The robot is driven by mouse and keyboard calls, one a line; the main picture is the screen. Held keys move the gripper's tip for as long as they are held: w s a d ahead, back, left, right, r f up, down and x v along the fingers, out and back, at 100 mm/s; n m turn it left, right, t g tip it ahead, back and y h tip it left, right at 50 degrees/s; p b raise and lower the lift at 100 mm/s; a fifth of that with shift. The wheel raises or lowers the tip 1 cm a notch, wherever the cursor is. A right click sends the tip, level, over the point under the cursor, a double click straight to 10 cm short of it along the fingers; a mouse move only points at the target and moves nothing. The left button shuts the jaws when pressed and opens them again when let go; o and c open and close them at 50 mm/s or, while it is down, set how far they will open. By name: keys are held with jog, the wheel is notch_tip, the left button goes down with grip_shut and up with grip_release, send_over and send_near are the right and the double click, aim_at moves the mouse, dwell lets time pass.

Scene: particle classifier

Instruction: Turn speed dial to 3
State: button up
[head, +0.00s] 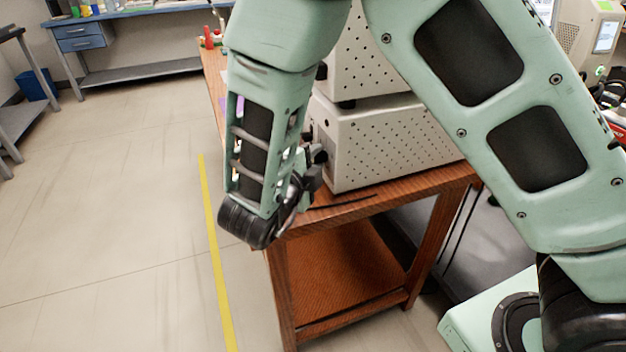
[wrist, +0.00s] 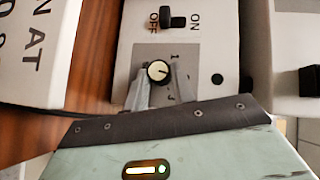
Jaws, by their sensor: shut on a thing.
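The speed dial (wrist: 158,70) is a small round knob with a pale face and a dark pointer mark, on a grey plate on the front panel of a white device. In the wrist view my gripper (wrist: 160,80) has its two grey fingers on either side of the dial, shut on it. Some of the numbers around the dial are hidden by the fingers, so I cannot read the setting. In the head view my gripper (head: 312,165) is at the front of the perforated white box (head: 385,140), and my arm hides the dial there.
A black ON/OFF switch (wrist: 172,20) sits above the dial in the wrist view. Another white box (wrist: 35,50) with large lettering is at the left. The boxes stand on a brown wooden table (head: 400,195). The floor (head: 110,220) at the left is clear.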

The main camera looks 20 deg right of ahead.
jog(key=f+m+t+h+b, duration=0.1)
jog(key=m+b, duration=0.1)
jog(key=b, duration=0.5)
jog(key=shift+s+f+t, duration=0.1)
jog(key=shift+f+t, duration=0.1)
jog(key=shift+t, duration=0.2)
jog(key=shift+r+m+t+h+b, duration=0.15)
jog(key=shift+m+t+h+b, duration=0.3)
jog(key=shift+b, duration=0.6)
jog(key=shift+r+m, duration=0.1)
jog(key=shift+m, duration=0.25)
jog(key=o, duration=1)
jog(key=shift+g+h, duration=0.25)
jog(key=shift+a, duration=0.1)
jog(key=v, duration=1.7)
jog(key=shift+s, duration=0.2)
